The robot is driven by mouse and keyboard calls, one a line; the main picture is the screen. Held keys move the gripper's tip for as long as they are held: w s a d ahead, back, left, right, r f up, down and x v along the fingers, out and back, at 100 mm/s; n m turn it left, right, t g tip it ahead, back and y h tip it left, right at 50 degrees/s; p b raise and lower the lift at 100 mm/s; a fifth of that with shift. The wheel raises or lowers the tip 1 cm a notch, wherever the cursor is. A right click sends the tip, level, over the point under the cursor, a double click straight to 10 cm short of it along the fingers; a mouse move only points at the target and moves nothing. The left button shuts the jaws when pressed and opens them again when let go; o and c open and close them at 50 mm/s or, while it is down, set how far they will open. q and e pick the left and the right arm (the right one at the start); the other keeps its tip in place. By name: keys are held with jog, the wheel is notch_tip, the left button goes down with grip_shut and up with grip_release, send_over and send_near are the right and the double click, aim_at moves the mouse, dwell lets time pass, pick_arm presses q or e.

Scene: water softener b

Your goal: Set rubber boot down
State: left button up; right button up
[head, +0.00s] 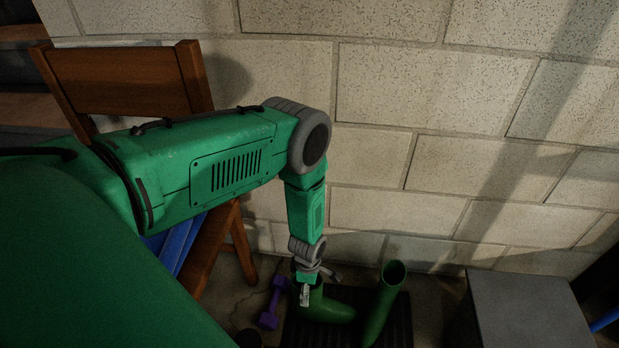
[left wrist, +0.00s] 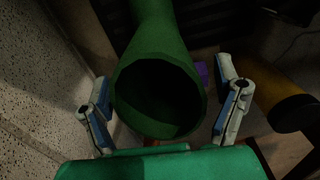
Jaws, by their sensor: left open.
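A green rubber boot (head: 328,308) stands on a dark ribbed mat (head: 403,326), its toe pointing right. A second green boot (head: 383,303) is beside it on the right and looks tilted. My left gripper (head: 305,290) is at the top of the first boot, pointing down. In the left wrist view, a green boot's round opening (left wrist: 160,98) lies between the spread fingers of my left gripper (left wrist: 164,80). The fingers are open, with a gap visible at both sides of the boot. The boot's foot is hidden in that view. My right gripper is not in view.
A purple dumbbell (head: 270,304) lies left of the mat. A wooden chair (head: 125,82) stands at the left, and a grey box (head: 520,308) at the right. A block wall (head: 440,120) rises close behind. An orange-yellow cylinder (left wrist: 292,108) shows in the left wrist view.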

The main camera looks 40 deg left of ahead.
pick_arm(q)
notch_tip(320, 180, up, 12)
jog(key=p, duration=0.5)
jog(key=shift+s+r+m, duration=0.15)
jog(key=shift+s+m, duration=0.2)
jog(key=shift+m, duration=0.05)
jog(key=s+d+r+m, duration=0.1)
jog(key=s+r+m, duration=0.5)
jog(key=s+m, duration=0.3)
jog(key=s+d+r+m, duration=0.1)
jog(key=s+r+m, duration=0.5)
jog(key=m, duration=0.8)
jog(key=s, duration=0.3)
jog(key=shift+d+r+t, duration=0.3)
jog(key=shift+d+r, duration=0.05)
jog(key=shift+d, duration=0.05)
jog(key=shift+s, duration=0.1)
notch_tip(320, 180, up, 14)
jog(key=d+p, duration=0.1)
jog(key=p, duration=1.2)
